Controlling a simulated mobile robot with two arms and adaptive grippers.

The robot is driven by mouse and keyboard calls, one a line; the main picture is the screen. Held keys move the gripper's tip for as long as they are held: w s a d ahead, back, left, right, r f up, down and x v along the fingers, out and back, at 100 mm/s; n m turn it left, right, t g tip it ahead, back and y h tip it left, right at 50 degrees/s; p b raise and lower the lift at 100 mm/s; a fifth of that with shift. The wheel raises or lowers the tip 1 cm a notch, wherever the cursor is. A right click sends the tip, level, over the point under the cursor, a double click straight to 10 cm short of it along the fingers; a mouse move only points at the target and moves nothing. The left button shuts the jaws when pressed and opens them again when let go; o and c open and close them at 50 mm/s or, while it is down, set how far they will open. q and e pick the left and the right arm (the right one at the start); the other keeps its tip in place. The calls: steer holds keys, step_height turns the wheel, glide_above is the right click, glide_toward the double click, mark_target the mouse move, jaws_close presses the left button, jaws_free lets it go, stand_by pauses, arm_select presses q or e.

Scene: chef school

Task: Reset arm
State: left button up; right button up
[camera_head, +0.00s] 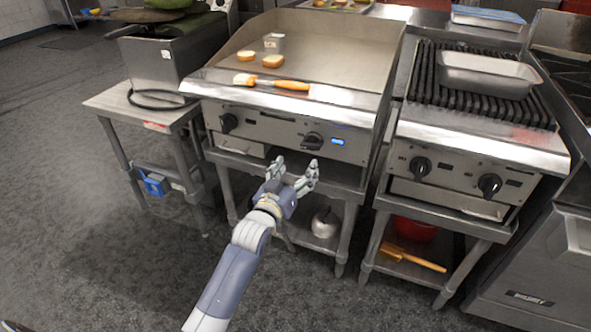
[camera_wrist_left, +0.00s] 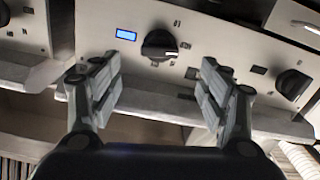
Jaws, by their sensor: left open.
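My left gripper (camera_head: 293,174) is open and empty in front of the griddle's (camera_head: 327,50) control panel, a little below its knobs. In the left wrist view the fingers of my left gripper (camera_wrist_left: 160,92) are spread apart, with a black knob (camera_wrist_left: 159,45) showing between and beyond them. The same knob shows in the head view (camera_head: 312,141), next to a lit blue display (camera_head: 338,142). The fingers look clear of the knob. My right gripper is not in view.
A brush with an orange handle (camera_head: 291,85) lies on the griddle's front ledge. Bun pieces (camera_head: 273,61) and a metal container (camera_head: 274,43) are on the griddle plate. A grill with a metal pan (camera_head: 487,75) stands to the right. Open floor (camera_head: 120,265) lies at left.

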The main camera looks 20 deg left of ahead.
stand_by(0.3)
